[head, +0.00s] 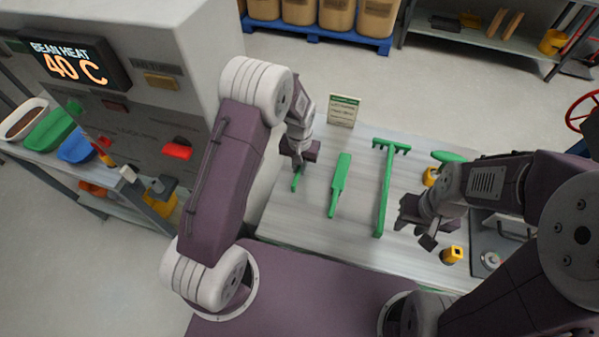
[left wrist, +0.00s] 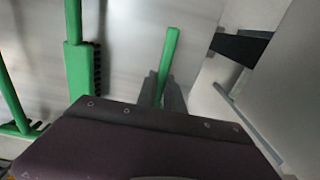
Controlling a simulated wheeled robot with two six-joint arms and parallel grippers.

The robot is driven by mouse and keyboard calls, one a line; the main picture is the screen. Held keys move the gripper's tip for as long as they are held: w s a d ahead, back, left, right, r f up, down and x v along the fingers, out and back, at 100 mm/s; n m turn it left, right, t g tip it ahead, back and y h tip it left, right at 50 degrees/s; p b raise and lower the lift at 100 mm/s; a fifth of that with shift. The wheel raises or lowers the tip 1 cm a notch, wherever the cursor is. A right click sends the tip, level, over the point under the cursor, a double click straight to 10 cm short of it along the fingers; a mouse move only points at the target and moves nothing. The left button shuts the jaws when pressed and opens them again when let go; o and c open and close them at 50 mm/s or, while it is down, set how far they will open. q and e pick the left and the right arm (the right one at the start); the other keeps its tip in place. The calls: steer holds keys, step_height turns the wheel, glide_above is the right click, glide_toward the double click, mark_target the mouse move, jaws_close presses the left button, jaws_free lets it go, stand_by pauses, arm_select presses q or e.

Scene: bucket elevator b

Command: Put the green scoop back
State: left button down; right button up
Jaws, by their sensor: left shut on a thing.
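My left gripper (head: 298,167) is low over the left part of the table, shut on a slim green handle, which I take to be the green scoop (head: 296,182). In the left wrist view the handle (left wrist: 168,52) sticks out beyond the fingers (left wrist: 162,95); a scoop bowl is hidden or out of view. I cannot tell whether it touches the table. My right gripper (head: 416,230) is above the table's right part, its fingers apart and empty.
The grey table (head: 310,215) also holds a green brush (head: 340,183), a green rake (head: 386,185), another green tool (head: 449,156) and a yellow item (head: 452,255). A small sign (head: 343,110) stands at the back. A grey machine with a display (head: 68,63) is left.

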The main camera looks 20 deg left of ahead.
mark_target(300, 181)
arm_select(q)
steer(key=shift+f, duration=0.35)
step_height(300, 181, down, 3)
steer(key=shift+s+r+p, duration=0.1)
steer(key=shift+p, duration=0.35)
steer(key=shift+f, duration=0.3)
steer(key=shift+f, duration=0.2)
steer(key=c, duration=1.5)
jaws_free()
steer(key=shift+r, duration=0.1)
steer(key=shift+o, duration=0.2)
